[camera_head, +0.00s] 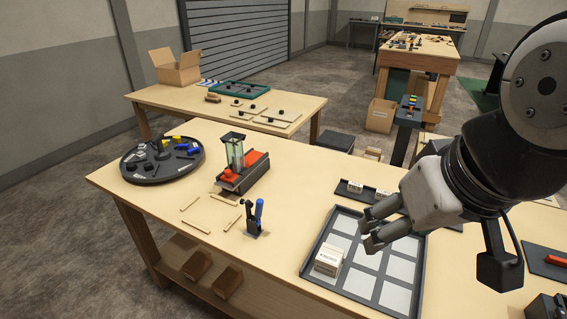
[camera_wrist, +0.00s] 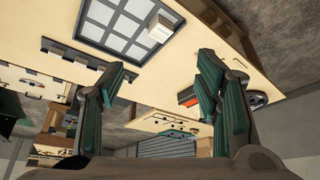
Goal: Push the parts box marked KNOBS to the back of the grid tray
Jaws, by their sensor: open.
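The grid tray (camera_head: 420,281) has a dark rim and pale square cells, and lies on the near workbench at the front right. A small whitish parts box (camera_head: 329,260) sits in the tray's left column, toward the near end. Its label is too small to read. The box (camera_wrist: 159,31) and the tray (camera_wrist: 86,43) also show in the wrist view. My gripper (camera_head: 369,228) is open and empty above the tray, up and to the right of the box in the head view. In the wrist view my fingers (camera_wrist: 165,90) stand wide apart and are clear of the box.
A dark rack (camera_head: 352,188) with small white boxes lies behind the tray. A blue-handled clamp (camera_head: 254,220), a red-and-black fixture (camera_head: 243,172) and a round dark tray (camera_head: 160,160) stand to the left. Bare bench top lies between the clamp and grid tray.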

